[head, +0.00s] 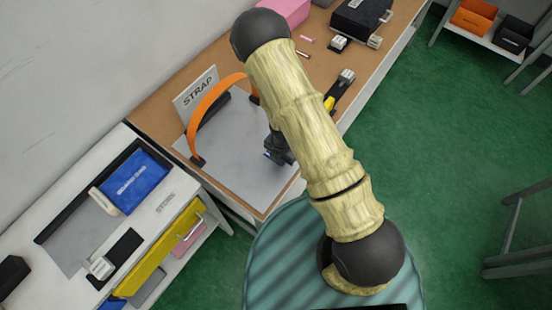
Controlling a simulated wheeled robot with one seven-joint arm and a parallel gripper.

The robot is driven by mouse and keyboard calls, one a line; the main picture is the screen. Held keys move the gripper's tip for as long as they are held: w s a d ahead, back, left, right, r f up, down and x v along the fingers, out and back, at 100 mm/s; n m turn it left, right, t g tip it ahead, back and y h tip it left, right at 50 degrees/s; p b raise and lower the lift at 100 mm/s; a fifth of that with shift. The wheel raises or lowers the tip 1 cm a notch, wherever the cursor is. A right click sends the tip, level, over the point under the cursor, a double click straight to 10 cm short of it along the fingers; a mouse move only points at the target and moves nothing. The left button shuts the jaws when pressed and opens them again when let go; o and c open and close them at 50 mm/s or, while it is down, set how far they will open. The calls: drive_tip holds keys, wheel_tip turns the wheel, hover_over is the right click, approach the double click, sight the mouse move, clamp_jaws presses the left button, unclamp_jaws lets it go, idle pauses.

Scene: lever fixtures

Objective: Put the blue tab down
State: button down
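My gripper (277,150) is dark and hangs over the right part of a grey plate (240,150) on the brown workbench, partly hidden behind my arm. A small blue bit (267,155) shows at the gripper's left side. It may be the blue tab, but it is too small to tell, and I cannot tell whether the gripper touches it. The fingers are too small and covered to show whether they are open or shut. An orange strap (212,105) arches over the plate to the left of the gripper, in front of a sign reading STRAP (197,92).
A black box (358,17), a pink box (284,10) and a yellow-black tool (330,103) lie farther along the workbench. Green floor is open at right.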

idle(0.3)
wheel_tip(320, 180, up, 10)
drive_tip(key=p, duration=0.2)
idle(0.3)
idle(0.5)
drive_tip(key=w+d+f+m, duration=0.1)
drive_tip(key=w+d+m, duration=0.3)
drive_tip(key=m, duration=1)
drive_tip(key=w+d+f+m, duration=0.1)
drive_tip(key=w+d+m, duration=0.3)
drive_tip(key=m, duration=1)
drive_tip(key=d, duration=0.3)
drive_tip(key=shift+d, duration=0.4)
drive_tip(key=shift+w+d+f, duration=0.1)
drive_tip(key=shift+w, duration=0.05)
